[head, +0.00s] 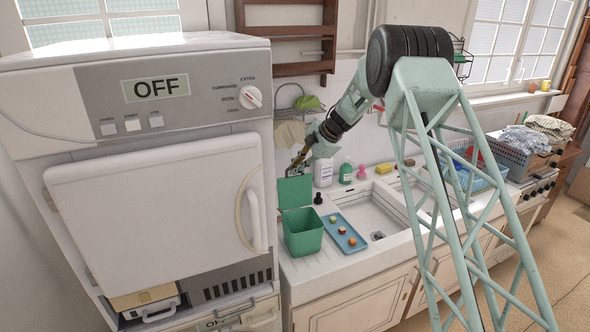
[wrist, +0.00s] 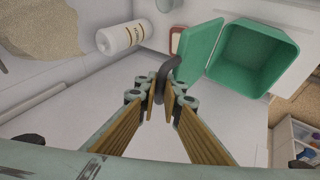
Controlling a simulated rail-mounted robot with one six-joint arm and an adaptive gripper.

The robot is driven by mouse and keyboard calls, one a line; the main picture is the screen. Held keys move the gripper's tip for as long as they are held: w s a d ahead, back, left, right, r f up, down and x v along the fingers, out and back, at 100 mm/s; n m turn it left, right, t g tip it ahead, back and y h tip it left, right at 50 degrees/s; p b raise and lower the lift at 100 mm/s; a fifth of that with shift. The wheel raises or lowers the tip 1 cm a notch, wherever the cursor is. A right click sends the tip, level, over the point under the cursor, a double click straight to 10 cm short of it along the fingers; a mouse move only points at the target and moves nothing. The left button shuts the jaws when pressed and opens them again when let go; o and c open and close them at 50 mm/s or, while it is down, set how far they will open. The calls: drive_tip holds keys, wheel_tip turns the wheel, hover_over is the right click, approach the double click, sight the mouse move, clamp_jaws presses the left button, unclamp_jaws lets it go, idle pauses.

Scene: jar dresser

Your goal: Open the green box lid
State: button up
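The green box (head: 303,235) stands on the counter left of the sink, open at the top. Its green lid (head: 295,191) is raised at the back edge, roughly upright. In the wrist view the open box (wrist: 258,58) is at the upper right, with the lid (wrist: 201,48) on its left. My gripper (head: 298,163) is just above the lid. In the wrist view its fingertips (wrist: 163,92) are close together on either side of a dark curved handle (wrist: 168,70) beside the lid. Whether they grip it is unclear.
A blue tray (head: 343,236) with small items lies right of the box, before the sink (head: 370,212). A white bottle (head: 323,172) and a green bottle (head: 346,172) stand behind. The large white machine (head: 150,180) is close on the left.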

drive_tip(key=o, duration=0.4)
drive_tip(key=v, duration=1.2)
idle(0.3)
idle(0.3)
